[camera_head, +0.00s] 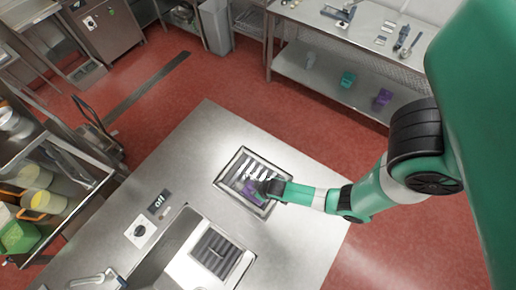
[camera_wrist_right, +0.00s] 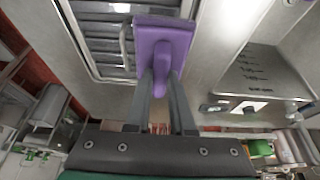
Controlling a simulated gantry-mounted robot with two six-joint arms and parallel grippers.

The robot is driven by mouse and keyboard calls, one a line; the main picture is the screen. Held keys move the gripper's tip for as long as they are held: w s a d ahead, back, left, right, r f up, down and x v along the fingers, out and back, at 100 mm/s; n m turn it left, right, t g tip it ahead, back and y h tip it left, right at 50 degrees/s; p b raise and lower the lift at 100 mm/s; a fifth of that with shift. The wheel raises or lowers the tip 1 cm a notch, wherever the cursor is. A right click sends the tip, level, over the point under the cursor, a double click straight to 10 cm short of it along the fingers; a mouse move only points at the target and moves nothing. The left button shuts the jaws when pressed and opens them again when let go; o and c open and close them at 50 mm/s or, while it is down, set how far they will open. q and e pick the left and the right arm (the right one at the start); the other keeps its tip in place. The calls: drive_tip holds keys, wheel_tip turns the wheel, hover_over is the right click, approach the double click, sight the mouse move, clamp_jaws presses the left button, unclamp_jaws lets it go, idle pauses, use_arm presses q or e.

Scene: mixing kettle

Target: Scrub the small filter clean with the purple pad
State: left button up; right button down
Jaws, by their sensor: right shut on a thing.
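A slatted metal filter (camera_head: 238,172) lies in a dark rectangular frame on the steel counter in the head view. White streaks show across its slats; I cannot tell whether they are foam or glare. It also shows at the upper left of the right wrist view (camera_wrist_right: 104,44). My right gripper (camera_head: 265,189) is shut on the handle of the purple pad (camera_wrist_right: 162,45). The pad (camera_head: 250,188) is over the filter's lower right part; contact is unclear. A second slatted filter (camera_head: 215,252) lies by the sink. My left gripper is not in view.
The steel counter (camera_head: 205,135) is clear around the framed filter. A sink basin (camera_head: 165,250) and an "off" switch panel (camera_head: 160,203) lie at its lower left. A shelf rack (camera_head: 30,165) stands left. A back table (camera_head: 340,70) holds tools.

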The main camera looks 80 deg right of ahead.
drive_tip(key=shift+s, duration=0.5)
use_arm(q)
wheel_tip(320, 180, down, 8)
drive_tip(key=b, duration=0.8)
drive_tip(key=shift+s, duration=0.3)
use_arm(e)
wheel_tip(320, 180, down, 8)
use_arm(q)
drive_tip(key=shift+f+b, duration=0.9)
use_arm(e)
drive_tip(key=shift+f, duration=1)
